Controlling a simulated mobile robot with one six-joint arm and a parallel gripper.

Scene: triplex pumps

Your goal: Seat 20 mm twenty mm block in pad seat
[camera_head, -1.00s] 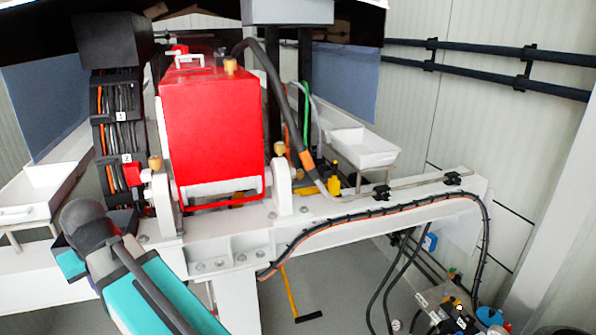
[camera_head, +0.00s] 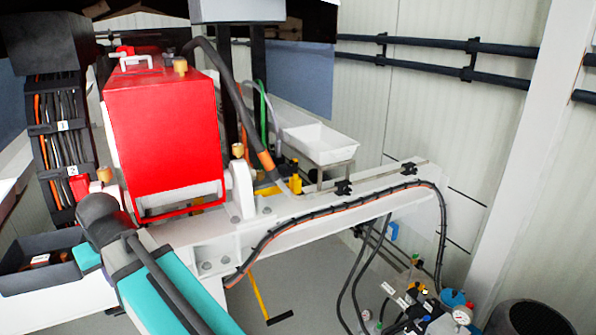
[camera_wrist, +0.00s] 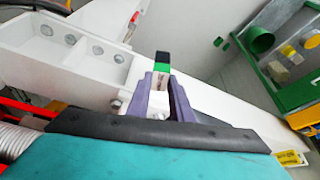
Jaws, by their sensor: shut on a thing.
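My gripper (camera_wrist: 165,80) shows in the wrist view, with two purple fingers pointing away from the camera. It is shut on a small upright block (camera_wrist: 161,64) with a black top, a green band and a pale lower part. The fingers hide part of its lower sides. I take this to be the twenty mm block; no size marking is readable. The block stands out in front of a white beam in the picture; I cannot tell whether it touches anything. I cannot make out the pad seat in either view. The head view does not show the gripper fingers.
A red pump housing (camera_head: 165,135) stands on a white frame (camera_head: 330,212). A cable runs along the frame. A dark open tray (camera_head: 25,285) lies at left. A white tray (camera_head: 318,142) stands behind. The wrist view shows a green rack (camera_wrist: 285,95) at right.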

